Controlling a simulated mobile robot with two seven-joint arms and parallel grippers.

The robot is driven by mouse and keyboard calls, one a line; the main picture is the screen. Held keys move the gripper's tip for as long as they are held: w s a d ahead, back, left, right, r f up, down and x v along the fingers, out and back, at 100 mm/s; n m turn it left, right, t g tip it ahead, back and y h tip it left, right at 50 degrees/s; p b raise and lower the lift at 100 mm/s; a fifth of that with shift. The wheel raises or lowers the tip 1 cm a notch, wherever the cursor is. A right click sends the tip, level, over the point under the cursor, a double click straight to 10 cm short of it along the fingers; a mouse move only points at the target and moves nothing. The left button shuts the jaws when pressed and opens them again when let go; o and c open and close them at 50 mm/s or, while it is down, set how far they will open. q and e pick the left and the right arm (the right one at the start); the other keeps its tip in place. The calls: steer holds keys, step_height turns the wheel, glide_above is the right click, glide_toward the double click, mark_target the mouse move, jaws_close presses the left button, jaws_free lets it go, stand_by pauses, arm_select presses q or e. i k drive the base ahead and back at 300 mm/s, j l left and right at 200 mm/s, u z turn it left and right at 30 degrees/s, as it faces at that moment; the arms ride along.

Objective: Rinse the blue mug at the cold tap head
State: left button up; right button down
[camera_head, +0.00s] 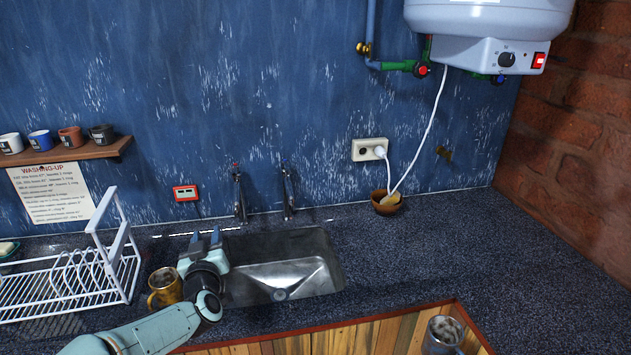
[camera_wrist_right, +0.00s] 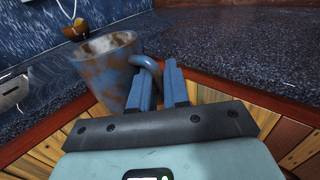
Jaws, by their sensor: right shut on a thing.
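The blue mug (camera_wrist_right: 118,65), stained with brown patches, is held by its handle in my right gripper (camera_wrist_right: 162,80). In the head view the mug (camera_head: 443,335) is at the bottom right, in front of the wooden cabinet and clear of the counter edge; my right gripper does not show there. Two taps stand behind the metal sink (camera_head: 290,268). The left tap (camera_head: 240,195) has a red mark; the right tap (camera_head: 288,190) shows no clear colour mark. My left gripper (camera_head: 206,238) is open and empty at the sink's left side.
A yellow-brown mug (camera_head: 165,288) stands just left of my left gripper. A white dish rack (camera_head: 70,275) is farther left. Several mugs stand on a wall shelf (camera_head: 70,153). A brown bowl (camera_head: 386,203) sits by the wall. The counter (camera_head: 430,245) right of the sink is clear.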

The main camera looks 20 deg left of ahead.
mark_target(285, 163)
steer(key=i+l, duration=0.25)
steer(key=i, duration=0.25)
steer(key=i+l, duration=0.2)
steer(key=i, duration=0.3)
